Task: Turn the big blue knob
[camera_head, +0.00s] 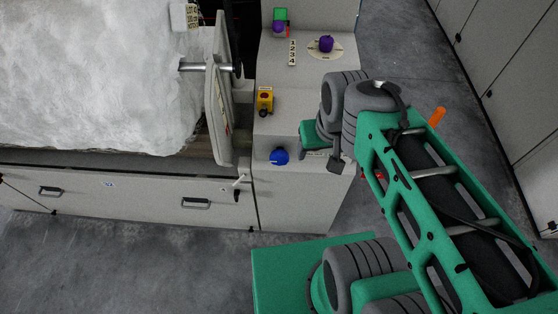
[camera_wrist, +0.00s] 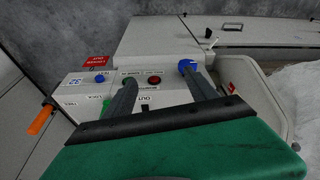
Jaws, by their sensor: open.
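The big blue knob (camera_head: 279,156) sits on the front of the pale console, near its left edge. It also shows in the wrist view (camera_wrist: 186,65), partly covered by the right finger. My gripper (camera_wrist: 160,78) is open, its two dark fingers spread apart and pointing at the panel. The right fingertip overlaps the big blue knob in the picture; whether it touches cannot be told. The left fingertip is well to the left of the knob, and nothing is held. In the head view my arm hides most of the fingers.
A red button (camera_wrist: 154,80) lies between the fingers. A smaller blue button (camera_wrist: 100,79) is further left, beside labels. An orange handle (camera_wrist: 41,119) sticks out at the far left. A purple knob (camera_head: 326,44) and a yellow box (camera_head: 265,101) stand on the console top. A grey panel (camera_head: 218,110) rises left.

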